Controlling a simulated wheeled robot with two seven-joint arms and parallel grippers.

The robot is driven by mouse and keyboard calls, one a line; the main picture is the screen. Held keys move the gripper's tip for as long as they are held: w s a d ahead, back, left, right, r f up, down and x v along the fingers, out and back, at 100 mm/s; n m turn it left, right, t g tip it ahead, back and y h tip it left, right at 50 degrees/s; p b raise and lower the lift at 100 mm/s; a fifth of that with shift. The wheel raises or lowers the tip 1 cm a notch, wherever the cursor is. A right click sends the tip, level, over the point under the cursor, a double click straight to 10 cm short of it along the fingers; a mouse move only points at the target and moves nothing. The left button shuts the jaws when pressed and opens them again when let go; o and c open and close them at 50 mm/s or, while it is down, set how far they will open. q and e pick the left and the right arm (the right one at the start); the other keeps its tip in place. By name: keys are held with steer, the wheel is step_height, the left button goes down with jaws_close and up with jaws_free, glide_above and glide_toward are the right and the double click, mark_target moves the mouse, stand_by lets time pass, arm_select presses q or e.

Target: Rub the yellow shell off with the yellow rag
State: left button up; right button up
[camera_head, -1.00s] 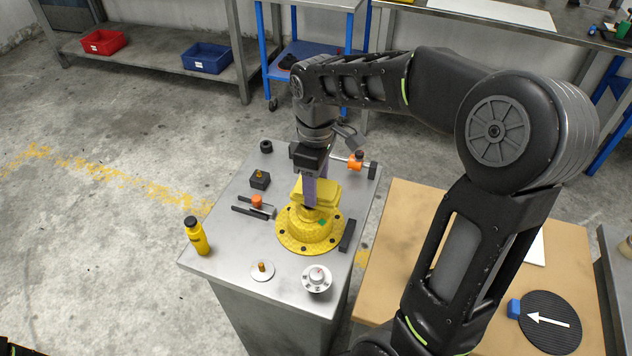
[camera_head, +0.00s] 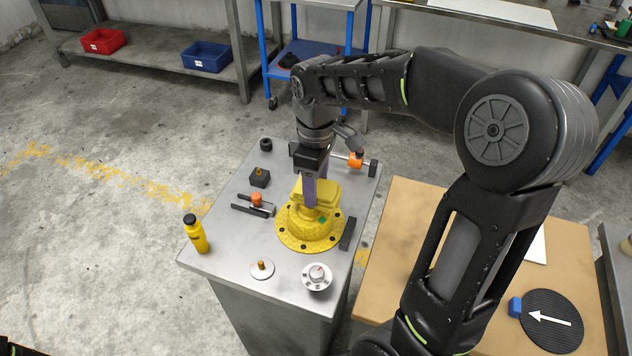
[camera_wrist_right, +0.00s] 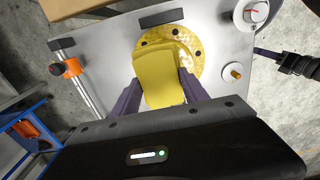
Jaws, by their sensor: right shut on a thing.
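The yellow shell (camera_head: 295,237) is a round, flanged, domed piece with dark holes around its rim, on the grey metal worktop. My right gripper (camera_head: 313,200) is over it, pointing down, with purple fingers shut on the yellow rag (camera_head: 325,191). The rag is a thick yellow block and hides the top of the shell; I cannot tell how firmly it touches. In the right wrist view the rag (camera_wrist_right: 158,78) sits between the two fingers, in front of the shell (camera_wrist_right: 188,45).
On the worktop (camera_head: 215,257) stand a yellow bottle (camera_head: 195,234), a white dial (camera_head: 317,278), a brass peg on a disc (camera_head: 262,269), an orange-knobbed clamp (camera_head: 257,200), a dark block (camera_head: 260,178) and a black bar (camera_head: 347,235). A tan table (camera_head: 395,235) is at the right.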

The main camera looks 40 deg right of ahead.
mark_target(304, 208)
steer(key=shift+f, duration=0.15)
steer(key=shift+a, duration=0.15)
steer(key=shift+s+a, duration=0.25)
steer(key=shift+a, duration=0.6)
steer(key=shift+a, duration=0.1)
steer(key=shift+s+a, duration=0.2)
steer(key=shift+a, duration=0.7)
steer(key=shift+d, duration=0.1)
